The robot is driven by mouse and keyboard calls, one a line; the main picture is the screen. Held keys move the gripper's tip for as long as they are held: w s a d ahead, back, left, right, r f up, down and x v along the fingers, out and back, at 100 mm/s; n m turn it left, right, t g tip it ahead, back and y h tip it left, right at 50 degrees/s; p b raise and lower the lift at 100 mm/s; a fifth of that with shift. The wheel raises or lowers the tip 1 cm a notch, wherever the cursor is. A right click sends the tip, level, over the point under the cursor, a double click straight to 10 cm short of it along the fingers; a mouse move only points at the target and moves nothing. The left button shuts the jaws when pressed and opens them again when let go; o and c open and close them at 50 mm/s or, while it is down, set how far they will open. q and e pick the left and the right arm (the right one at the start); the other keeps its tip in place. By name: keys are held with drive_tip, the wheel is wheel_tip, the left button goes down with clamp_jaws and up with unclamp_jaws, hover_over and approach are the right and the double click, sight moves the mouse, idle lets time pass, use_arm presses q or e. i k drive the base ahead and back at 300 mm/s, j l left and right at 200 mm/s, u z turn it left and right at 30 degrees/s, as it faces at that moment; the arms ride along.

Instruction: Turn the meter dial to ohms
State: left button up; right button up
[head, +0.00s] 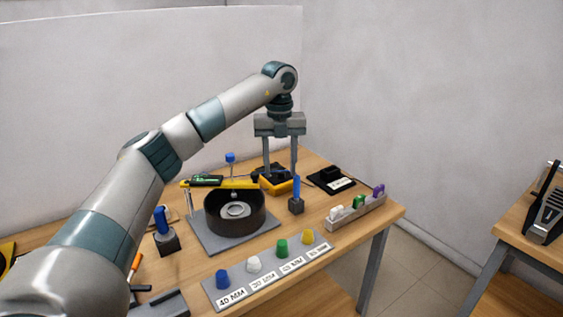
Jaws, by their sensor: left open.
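A yellow-edged device with a dark top (277,187) lies near the back of the wooden table and looks like the meter. Its dial cannot be made out; the fingers and small size hide the detail. My left gripper (281,168) points down over this device with its two fingers wide apart, one on each side of its top. It holds nothing that I can see. Whether the fingertips touch the device cannot be told. My right gripper is not in view.
A blue-handled tool in a dark block (296,206) stands just in front of the device. A black round pot (236,223) is to the left. A black labelled box (329,181) and a grey rack (345,219) are to the right. A labelled board (262,280) with coloured knobs lies in front.

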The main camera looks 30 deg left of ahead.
sight(280, 175)
drive_tip(key=i+j, duration=0.7)
